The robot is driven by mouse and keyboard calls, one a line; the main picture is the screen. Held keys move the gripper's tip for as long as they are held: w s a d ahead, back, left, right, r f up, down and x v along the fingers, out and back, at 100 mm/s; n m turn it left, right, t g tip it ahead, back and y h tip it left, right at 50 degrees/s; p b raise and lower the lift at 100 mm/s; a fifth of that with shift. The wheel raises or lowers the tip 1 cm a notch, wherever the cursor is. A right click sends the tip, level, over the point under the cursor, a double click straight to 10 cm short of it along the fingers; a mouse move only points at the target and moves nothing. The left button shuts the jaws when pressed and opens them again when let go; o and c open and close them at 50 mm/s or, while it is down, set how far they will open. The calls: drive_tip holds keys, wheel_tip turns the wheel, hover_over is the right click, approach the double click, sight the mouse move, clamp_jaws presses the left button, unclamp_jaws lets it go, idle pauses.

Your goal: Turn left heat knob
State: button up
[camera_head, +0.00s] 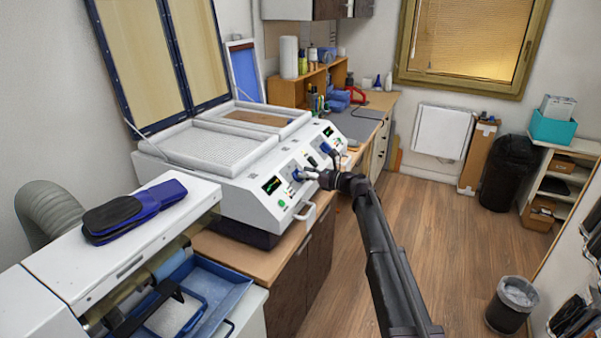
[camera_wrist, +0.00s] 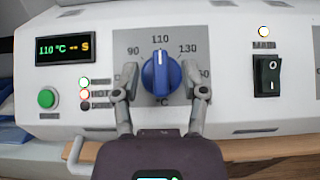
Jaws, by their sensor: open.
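The blue heat knob (camera_wrist: 161,74) is on the white front panel of the forming machine (camera_head: 235,193), its white pointer mark near 110 on the dial. A display (camera_wrist: 64,49) left of it reads 110 °C. My gripper (camera_wrist: 161,84) is open, with one finger on each side of the knob; whether the fingers touch it cannot be told. In the head view my gripper (camera_head: 306,176) reaches the left part of the panel, and the knob there is partly hidden by the fingers.
A green button (camera_wrist: 46,98) and indicator lights are left of the knob, a black rocker switch (camera_wrist: 267,77) right of it. A white handle (camera_wrist: 76,152) juts out below the panel. A second blue knob (camera_head: 326,148) is further right. Blue insoles (camera_head: 135,210) lie on the white machine in front.

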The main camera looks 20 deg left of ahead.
drive_tip(key=shift+w+a, duration=0.1)
drive_tip(key=shift+a, duration=1.05)
clamp_jaws()
drive_tip(key=shift+d, duration=0.15)
